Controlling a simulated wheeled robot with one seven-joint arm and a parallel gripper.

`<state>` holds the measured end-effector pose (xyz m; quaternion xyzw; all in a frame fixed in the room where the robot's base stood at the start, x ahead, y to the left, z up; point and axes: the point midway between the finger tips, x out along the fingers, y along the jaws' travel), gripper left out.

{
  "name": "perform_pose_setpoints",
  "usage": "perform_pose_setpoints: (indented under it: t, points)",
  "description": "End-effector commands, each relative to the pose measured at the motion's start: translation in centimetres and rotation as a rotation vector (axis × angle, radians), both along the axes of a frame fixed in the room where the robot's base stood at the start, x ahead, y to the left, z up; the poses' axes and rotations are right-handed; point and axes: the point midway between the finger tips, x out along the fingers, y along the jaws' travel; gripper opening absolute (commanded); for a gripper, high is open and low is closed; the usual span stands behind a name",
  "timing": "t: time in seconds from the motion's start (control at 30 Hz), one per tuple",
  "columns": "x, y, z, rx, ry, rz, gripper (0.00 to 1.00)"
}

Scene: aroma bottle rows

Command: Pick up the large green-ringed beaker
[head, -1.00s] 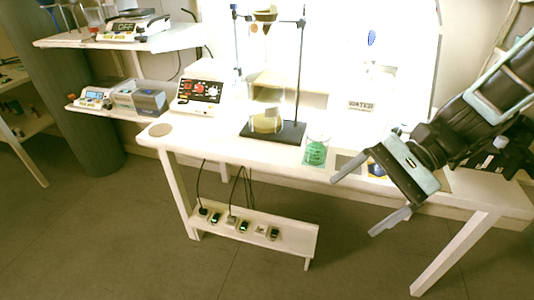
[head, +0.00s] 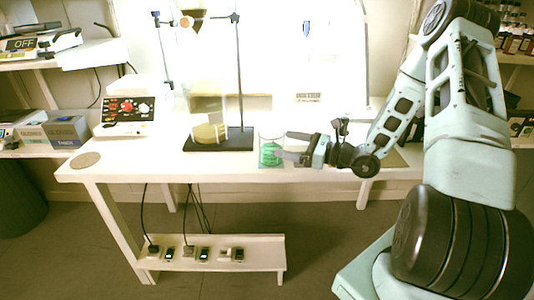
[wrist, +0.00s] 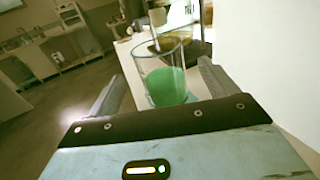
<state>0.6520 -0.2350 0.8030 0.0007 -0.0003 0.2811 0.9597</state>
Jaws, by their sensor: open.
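The clear glass beaker with green in its lower part (head: 268,152) stands upright on the white table, near its front edge. My gripper (head: 287,145) is at the beaker's right side in the head view, with its jaws open and the fingertips reaching to the glass. In the wrist view the beaker (wrist: 166,80) stands between the two spread fingers, around their tips. I cannot tell whether either finger touches it. No closed grip on it is seen.
Left of the beaker is a ring stand with a dark base (head: 218,142) and a vessel of yellowish liquid (head: 207,132). A white device with red knobs (head: 128,112) stands further left. A round tan pad (head: 85,160) lies at the left table end.

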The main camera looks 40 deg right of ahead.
Motion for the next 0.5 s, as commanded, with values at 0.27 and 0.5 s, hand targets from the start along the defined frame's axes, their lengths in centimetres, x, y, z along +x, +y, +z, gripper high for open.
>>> perform_pose_setpoints:
  t: [0.27, 0.5]
  points:
    - [1.6, 1.1, -2.6, -0.002, 0.0, 0.004, 0.85]
    - [3.2, 2.1, -2.5, -0.002, -0.001, 0.004, 0.85]
